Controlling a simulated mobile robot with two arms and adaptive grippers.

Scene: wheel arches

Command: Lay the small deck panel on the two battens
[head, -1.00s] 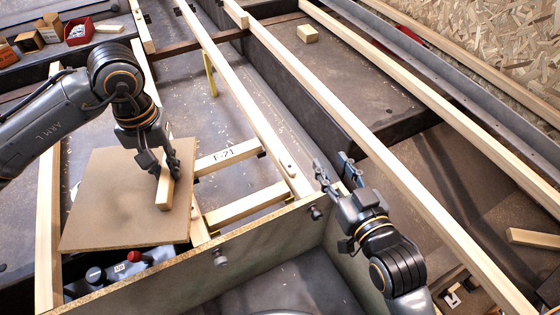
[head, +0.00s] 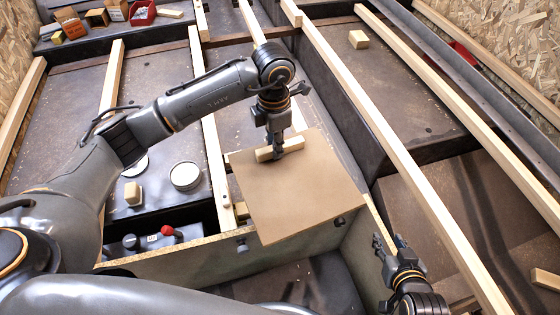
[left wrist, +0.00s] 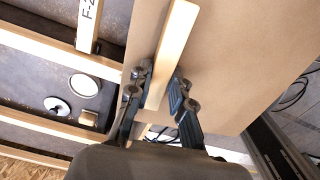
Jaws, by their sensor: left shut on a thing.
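The small deck panel (head: 302,200) is a flat brown board with a pale wooden cleat (head: 264,154) on it. My left gripper (head: 278,150) is shut on this cleat. In the left wrist view the cleat (left wrist: 172,50) lies between the fingers (left wrist: 157,92). The marked batten (left wrist: 88,25) shows beside the panel in the left wrist view. I cannot tell whether the panel touches the battens. My right gripper (head: 387,246) is open and empty at the lower right.
Long pale rails (head: 395,140) run front to back. A partition (head: 190,262) crosses in front of the panel. A round tin (head: 185,176), a small block (head: 132,193) and a red knob (head: 167,230) are at the left. Boxes and a red bin (head: 143,12) stand at the back left.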

